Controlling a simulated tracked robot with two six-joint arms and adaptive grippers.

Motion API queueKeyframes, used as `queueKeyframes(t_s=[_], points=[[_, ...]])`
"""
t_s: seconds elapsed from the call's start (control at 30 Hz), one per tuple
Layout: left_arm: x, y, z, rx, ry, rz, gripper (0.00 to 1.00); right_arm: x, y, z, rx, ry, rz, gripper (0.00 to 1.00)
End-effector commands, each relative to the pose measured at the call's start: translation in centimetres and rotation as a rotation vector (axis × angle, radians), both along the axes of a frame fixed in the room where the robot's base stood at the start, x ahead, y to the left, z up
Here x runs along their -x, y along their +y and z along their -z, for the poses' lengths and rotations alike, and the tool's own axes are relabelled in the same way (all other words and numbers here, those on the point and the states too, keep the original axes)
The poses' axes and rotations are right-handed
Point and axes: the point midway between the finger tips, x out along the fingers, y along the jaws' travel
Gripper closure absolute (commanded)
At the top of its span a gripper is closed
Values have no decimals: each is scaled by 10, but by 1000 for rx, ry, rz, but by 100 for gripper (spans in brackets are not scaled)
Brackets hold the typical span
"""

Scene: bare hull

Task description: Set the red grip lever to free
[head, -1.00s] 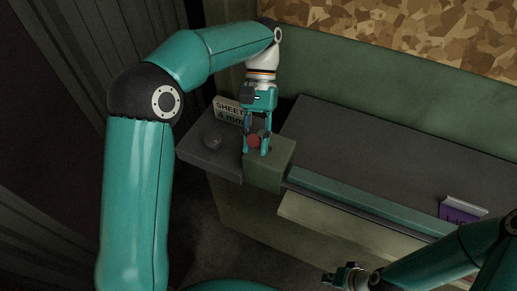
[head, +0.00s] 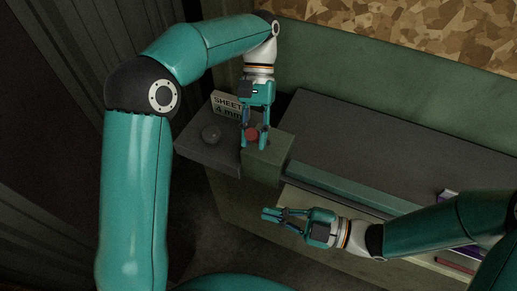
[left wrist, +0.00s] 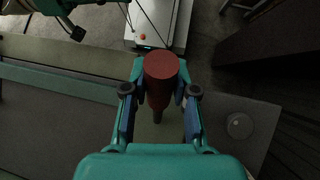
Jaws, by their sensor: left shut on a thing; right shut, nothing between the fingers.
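The red grip lever (head: 252,134) stands on a green block at the left end of the machine. In the left wrist view the red grip (left wrist: 160,68) rises on a dark stem between the fingers. My left gripper (head: 255,146) reaches down from above and is shut on the grip, one finger on each side. It also shows in the left wrist view (left wrist: 159,100). My right gripper (head: 268,214) is shut and empty, in front of the machine and lower right of the lever. The fingers hide part of the lever.
A dark side shelf with a round grey knob (head: 211,133) lies left of the block. A sign reading "SHEET 4 mm" (head: 226,105) stands behind it. A wide dark bed (head: 380,150) extends right. A purple-and-white sign is mostly hidden behind my right arm.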

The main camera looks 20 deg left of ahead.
Motion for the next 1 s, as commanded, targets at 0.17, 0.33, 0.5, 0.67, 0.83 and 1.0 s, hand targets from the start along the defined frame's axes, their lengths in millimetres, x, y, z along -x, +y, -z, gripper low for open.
queueKeyframes(t_s=[0.17, 0.33, 0.5, 0.67, 0.83, 1.0], points=[[-1, 1, 0, -2, -8, -2, 100, -13, -13, -26, -44, -427, 38, 100], [-1, 1, 0, -2, -7, -2, 100, -24, -24, -49, -64, -837, 76, 100], [-1, 1, 0, -2, -7, -2, 100, -30, -33, -66, -66, -1140, 101, 100], [-1, 1, 0, -1, -6, -1, 100, -32, -37, -74, -63, -1293, 113, 100], [-1, 0, 0, -1, -6, -1, 100, -33, -30, -76, -63, -1336, 114, 100], [-1, 0, 0, 0, -5, -2, 100, -34, -6, -77, -65, -1337, 110, 100]])
